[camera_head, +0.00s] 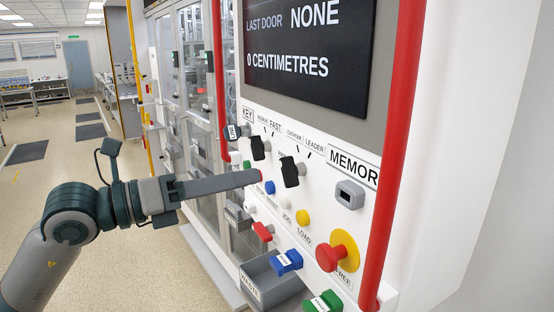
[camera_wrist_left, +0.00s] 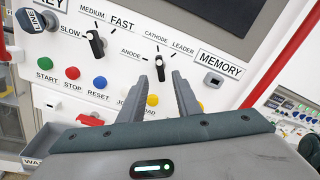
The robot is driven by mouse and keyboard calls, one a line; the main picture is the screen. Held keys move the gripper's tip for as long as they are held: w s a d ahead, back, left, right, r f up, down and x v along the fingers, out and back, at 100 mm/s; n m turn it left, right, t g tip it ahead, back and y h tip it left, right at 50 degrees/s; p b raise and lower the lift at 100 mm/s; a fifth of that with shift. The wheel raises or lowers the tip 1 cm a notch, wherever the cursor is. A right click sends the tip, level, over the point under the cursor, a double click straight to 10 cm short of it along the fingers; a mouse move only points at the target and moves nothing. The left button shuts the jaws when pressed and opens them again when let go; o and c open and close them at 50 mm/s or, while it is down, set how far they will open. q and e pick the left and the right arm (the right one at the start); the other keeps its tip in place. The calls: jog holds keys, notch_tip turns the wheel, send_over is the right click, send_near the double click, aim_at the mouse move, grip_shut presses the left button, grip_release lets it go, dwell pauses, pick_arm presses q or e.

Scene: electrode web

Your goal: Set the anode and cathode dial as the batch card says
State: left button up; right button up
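The dial marked ANODE, CATHODE and LEADER (camera_wrist_left: 159,68) is a black knob on the white panel. In the left wrist view its pointer seems near upright, toward the CATHODE side, but I cannot tell its exact setting. It also shows in the head view (camera_head: 291,171). My left gripper (camera_wrist_left: 161,76) is open, its two grey fingers on either side of the dial in that view; contact cannot be told. In the head view my left gripper (camera_head: 259,176) reaches in from the left, its tip left of the dial. No batch card is readable. My right gripper is not in view.
The SLOW, MEDIUM, FAST dial (camera_wrist_left: 96,44) is left of this dial. Coloured buttons (camera_head: 302,217) sit below. A red emergency knob (camera_head: 338,251), a tray (camera_head: 262,275) and a red vertical rail (camera_head: 398,150) are near. The screen (camera_head: 312,45) reads LAST DOOR NONE, 0 CENTIMETRES.

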aim_at(282, 170)
pick_arm(q)
jog(key=p+x, duration=0.2)
jog(key=x, duration=0.4)
jog(key=shift+w+d+r+p, duration=0.15)
jog(key=shift+d+r+p, duration=0.05)
jog(key=shift+d+p, duration=0.15)
jog(key=shift+w+d+f, duration=0.15)
jog(key=shift+w+d, duration=0.1)
jog(key=shift+d, duration=0.15)
grip_shut()
